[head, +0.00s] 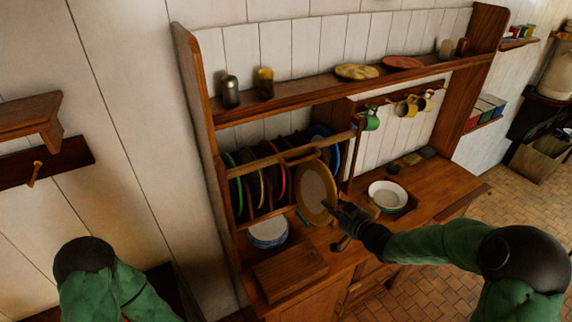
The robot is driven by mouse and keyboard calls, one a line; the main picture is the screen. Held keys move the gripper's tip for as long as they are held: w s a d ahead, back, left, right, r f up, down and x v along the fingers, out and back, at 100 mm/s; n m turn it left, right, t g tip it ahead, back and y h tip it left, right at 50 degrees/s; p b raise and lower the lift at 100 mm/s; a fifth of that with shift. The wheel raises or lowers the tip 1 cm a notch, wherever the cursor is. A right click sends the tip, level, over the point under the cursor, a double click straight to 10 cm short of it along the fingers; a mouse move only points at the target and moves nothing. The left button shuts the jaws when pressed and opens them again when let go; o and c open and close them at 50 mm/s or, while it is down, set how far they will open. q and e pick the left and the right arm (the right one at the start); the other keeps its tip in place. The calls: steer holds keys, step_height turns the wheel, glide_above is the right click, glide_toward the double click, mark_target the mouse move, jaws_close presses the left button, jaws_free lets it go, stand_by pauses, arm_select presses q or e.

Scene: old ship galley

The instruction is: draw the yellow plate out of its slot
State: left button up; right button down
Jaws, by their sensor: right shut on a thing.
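The yellow plate (315,191) has a yellow rim and a paler centre. It stands on edge at the front right of the wooden plate rack (292,156), in front of the other plates. My right gripper (333,210) is shut on its lower right rim. Part of the plate's edge is hidden by the gripper. Whether its far edge is still within the slot cannot be told. My left arm shows at the bottom left, but its gripper is out of the picture.
A white bowl (388,195) is on the counter (440,187) at right. Mugs (371,120) hang under the shelf (310,90).

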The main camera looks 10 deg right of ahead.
steer(key=shift+f+v, duration=0.2)
steer(key=shift+v, duration=0.75)
steer(key=shift+f+v, duration=0.2)
steer(key=shift+v, duration=0.8)
steer(key=shift+f+v, duration=0.2)
steer(key=shift+v, duration=0.75)
steer(key=shift+s, duration=0.15)
